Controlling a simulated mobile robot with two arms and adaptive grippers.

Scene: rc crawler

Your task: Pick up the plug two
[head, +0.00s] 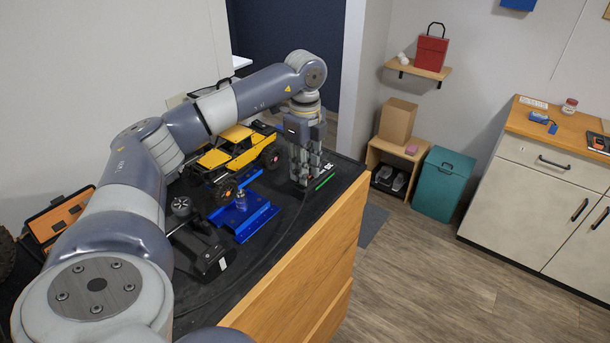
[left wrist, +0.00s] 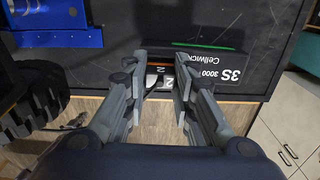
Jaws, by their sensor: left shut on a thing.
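My left gripper (head: 305,178) points down at the right end of the black-topped bench, and its fingers also show in the left wrist view (left wrist: 160,80). They are closed in on a small dark piece with a white tag, plug two (left wrist: 167,82), mostly hidden between the fingertips. In the head view the fingers cover it. A black battery pack marked "3S 3000 Cellwick" (left wrist: 225,70) with a green stripe lies right by the fingertips. I cannot tell whether the plug is clear of the bench top. My right gripper is not in view.
A yellow crawler truck (head: 238,148) and a blue stand (head: 243,215) are left of the gripper. A black transmitter (head: 205,250) and an orange-black case (head: 58,222) lie further left. The bench edge (head: 320,245) is close on the right, with open floor beyond.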

